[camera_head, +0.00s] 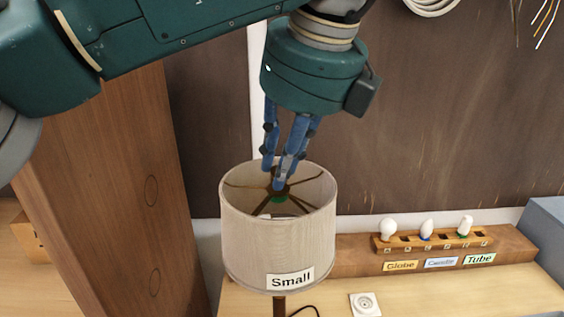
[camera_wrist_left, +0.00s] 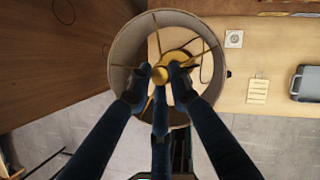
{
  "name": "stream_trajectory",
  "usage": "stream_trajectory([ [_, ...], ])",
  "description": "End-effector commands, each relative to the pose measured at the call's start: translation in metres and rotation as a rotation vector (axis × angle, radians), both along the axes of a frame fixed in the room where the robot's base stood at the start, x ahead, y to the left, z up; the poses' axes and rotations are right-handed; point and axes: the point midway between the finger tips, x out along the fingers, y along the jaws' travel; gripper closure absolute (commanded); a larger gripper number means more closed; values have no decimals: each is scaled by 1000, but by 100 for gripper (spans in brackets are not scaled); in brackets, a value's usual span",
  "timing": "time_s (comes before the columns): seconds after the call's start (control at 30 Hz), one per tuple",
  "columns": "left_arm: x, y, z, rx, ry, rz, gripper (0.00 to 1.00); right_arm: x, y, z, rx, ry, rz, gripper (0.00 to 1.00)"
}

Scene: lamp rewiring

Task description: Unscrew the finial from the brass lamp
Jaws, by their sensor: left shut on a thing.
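The lamp's beige cloth shade (camera_head: 278,245) carries a "Small" label (camera_head: 290,278) and stands upright on a dark brass-coloured stem (camera_head: 279,305). Thin spokes cross its open top. My left gripper (camera_head: 277,180) points down into the shade's top, its blue fingers at the hub of the spokes. In the left wrist view the fingers are closed around the round gold finial (camera_wrist_left: 160,74) at the middle of the shade (camera_wrist_left: 126,49). The fingers hide part of the finial, so I cannot tell whether it is still threaded on. My right gripper is not in view.
A wooden bulb rack (camera_head: 432,243) with globe, candle and tube bulbs stands at the right, clear of the shade. A white wall socket (camera_head: 365,304) lies on the bench in front. A tall wooden panel (camera_head: 110,190) rises at the left. A grey-blue box (camera_head: 548,225) is far right.

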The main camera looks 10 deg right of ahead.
Motion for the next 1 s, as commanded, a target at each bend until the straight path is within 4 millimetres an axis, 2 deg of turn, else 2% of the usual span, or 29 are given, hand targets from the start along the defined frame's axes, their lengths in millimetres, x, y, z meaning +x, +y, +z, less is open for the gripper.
stream_trajectory([
  [0.57,0,0,29,0,0,-1,100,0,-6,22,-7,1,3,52],
  [1.0,0,0,28,1,0,-2,100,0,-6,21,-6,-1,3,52],
])
